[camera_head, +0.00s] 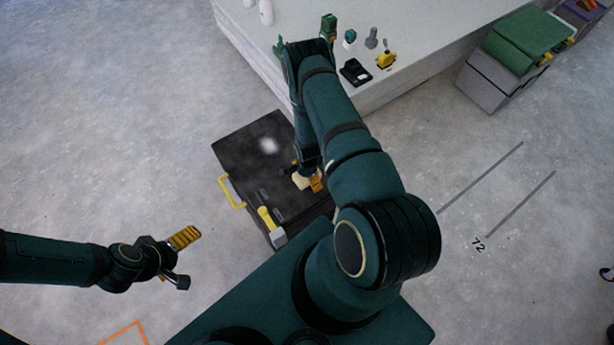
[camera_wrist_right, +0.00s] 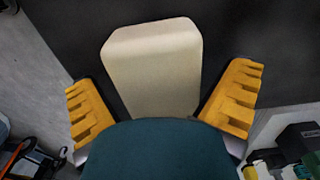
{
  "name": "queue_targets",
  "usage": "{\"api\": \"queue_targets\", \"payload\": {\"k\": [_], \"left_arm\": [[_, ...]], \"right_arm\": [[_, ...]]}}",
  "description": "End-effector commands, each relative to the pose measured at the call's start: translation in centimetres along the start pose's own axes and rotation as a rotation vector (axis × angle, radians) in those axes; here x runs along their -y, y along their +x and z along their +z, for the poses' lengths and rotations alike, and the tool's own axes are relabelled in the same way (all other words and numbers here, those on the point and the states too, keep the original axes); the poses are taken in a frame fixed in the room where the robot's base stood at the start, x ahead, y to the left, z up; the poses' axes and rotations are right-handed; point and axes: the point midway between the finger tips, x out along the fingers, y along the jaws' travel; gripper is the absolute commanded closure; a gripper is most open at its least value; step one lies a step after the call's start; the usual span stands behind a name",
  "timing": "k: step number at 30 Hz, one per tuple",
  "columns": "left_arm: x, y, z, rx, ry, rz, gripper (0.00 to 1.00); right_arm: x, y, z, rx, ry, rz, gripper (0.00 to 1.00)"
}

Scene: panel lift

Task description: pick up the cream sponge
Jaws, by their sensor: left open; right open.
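The cream sponge (camera_wrist_right: 155,65) is a pale rounded block in the right wrist view, lying on a dark panel. In the head view a small part of the sponge (camera_head: 300,181) shows on the black panel (camera_head: 240,150), beside my right gripper. My right gripper (camera_wrist_right: 163,98) is open, with one yellow finger on each side of the sponge and a visible gap to each. In the head view the right gripper (camera_head: 316,183) is partly hidden by my arm. My left gripper (camera_head: 185,255) is open and empty over the floor, left of the panel.
The black panel has a yellow handle (camera_head: 228,193) on its left. A yellow-handled tool (camera_head: 270,222) lies near its front edge. A pale counter (camera_head: 425,25) behind carries several small items. A grey crate with a green lid (camera_head: 490,80) stands at the back right. The floor at left is clear.

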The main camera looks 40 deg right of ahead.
Motion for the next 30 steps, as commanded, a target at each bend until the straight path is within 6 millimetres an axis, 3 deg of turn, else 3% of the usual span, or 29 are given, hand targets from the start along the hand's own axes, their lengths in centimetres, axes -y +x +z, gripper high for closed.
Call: {"api": "queue_targets", "payload": {"k": [5, 9, 12, 23, 30], "left_arm": [[0.0, -0.1, 0.0, 0.0, 0.0, 0.0, 0.0], [0.0, -0.1, 0.0, 0.0, 0.0, 0.0, 0.0], [0.0, -0.1, 0.0, 0.0, 0.0, 0.0, 0.0], [0.0, -0.1, 0.0, 0.0, 0.0, 0.0, 0.0], [-0.5, -1.2, 0.1, 0.005, -0.001, 0.0, 0.0]], "right_arm": [[0.0, -0.1, 0.0, 0.0, 0.0, -0.001, 0.04], [0.0, -0.1, 0.0, 0.0, 0.0, -0.001, 0.53], [0.0, -0.1, 0.0, 0.0, -0.001, -0.001, 0.63], [0.1, -0.3, 0.0, 0.0, -0.001, -0.001, 0.63], [0.1, -3.7, -0.1, -0.001, 0.0, -0.003, 0.63]]}}
